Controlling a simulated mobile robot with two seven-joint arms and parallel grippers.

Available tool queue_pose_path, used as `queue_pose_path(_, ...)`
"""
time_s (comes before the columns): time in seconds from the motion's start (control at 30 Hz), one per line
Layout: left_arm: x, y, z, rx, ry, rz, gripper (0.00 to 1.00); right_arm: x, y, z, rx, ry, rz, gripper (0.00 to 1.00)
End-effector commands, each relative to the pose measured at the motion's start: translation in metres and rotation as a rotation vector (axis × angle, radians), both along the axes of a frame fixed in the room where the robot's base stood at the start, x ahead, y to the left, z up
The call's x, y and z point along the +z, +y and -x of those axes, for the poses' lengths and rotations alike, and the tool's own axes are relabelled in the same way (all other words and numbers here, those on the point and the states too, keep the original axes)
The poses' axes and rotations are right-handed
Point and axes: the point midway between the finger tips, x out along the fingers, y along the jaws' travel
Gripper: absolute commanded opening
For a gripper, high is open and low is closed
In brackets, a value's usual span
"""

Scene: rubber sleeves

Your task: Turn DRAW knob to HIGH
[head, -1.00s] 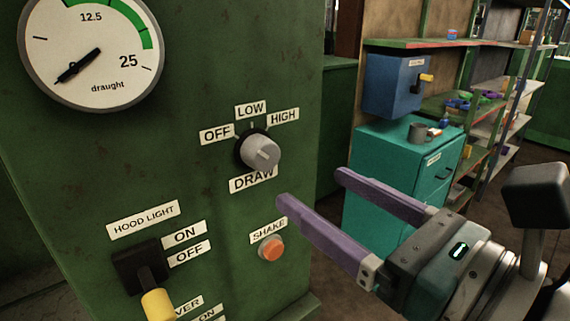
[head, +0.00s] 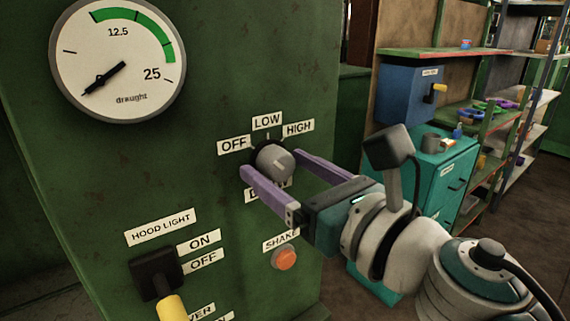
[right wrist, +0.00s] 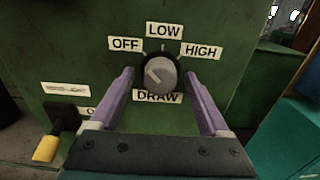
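The grey round DRAW knob (head: 275,161) sits on a dark base on the green panel, with OFF, LOW and HIGH labels above it. In the right wrist view the knob (right wrist: 160,74) has a pale mark pointing up-left, toward the OFF label (right wrist: 125,44). The HIGH label (head: 299,127) is at the knob's upper right. My right gripper (head: 273,164) is open, its purple fingers on either side of the knob. The right wrist view shows gaps between both fingers (right wrist: 159,78) and the knob. The DRAW label is partly hidden in the head view. My left gripper is not in view.
An orange SHAKE button (head: 285,257) is below the knob. A yellow-handled HOOD LIGHT switch (head: 155,272) is lower left. The draught gauge (head: 118,60) reads low. A teal cabinet (head: 449,178) and shelves stand right, beyond the panel.

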Motion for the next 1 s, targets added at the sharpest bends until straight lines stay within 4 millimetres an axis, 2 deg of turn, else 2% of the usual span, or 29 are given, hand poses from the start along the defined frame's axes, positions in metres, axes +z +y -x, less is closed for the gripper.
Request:
queue_pose_path(0.07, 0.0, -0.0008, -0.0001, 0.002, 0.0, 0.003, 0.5, -0.0002, -0.0002, 0.0001, 0.0, 0.0, 0.0, 0.7)
queue_pose_path(0.7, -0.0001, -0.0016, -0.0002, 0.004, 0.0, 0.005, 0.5, -0.0002, -0.0005, 0.0003, 0.0, 0.001, -0.001, 0.0)
queue_pose_path(1.0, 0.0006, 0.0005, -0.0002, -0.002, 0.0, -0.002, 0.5, 0.0, -0.0003, 0.0003, 0.0, 0.018, -0.024, 0.0)
